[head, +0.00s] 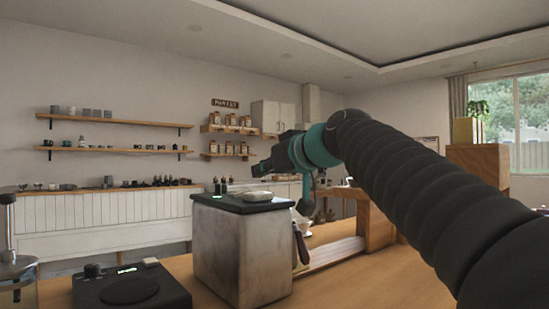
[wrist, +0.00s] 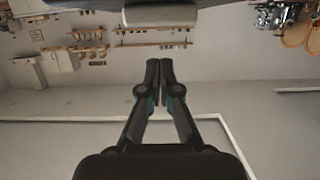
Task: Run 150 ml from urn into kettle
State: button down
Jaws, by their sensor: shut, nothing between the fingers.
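My gripper (head: 262,169) is raised in the air above and behind the right part of a brushed-metal box, pointing left. In the wrist view its two dark fingers (wrist: 159,70) meet at the tips, with nothing between them. I cannot make out an urn or a kettle for certain. The metal box (head: 240,256) has a dark top with a small white item (head: 258,196) on it. A glass-and-metal vessel (head: 18,265) is cut off by the left edge of the head view; I cannot tell what it is.
A flat black device with a knob (head: 132,287) sits on the wooden counter (head: 345,284) left of the box. A wooden stand (head: 375,222) is behind the box on the right. Wall shelves (head: 115,150) with cups are far back. The counter's front right is clear beneath my arm.

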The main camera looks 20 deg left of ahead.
aim_at(264, 193)
jog(key=shift+s+d+f, duration=0.1)
jog(key=shift+d+f, duration=0.15)
jog(key=shift+f, duration=0.4)
jog(key=shift+f+b, duration=0.3)
jog(key=shift+f, duration=0.55)
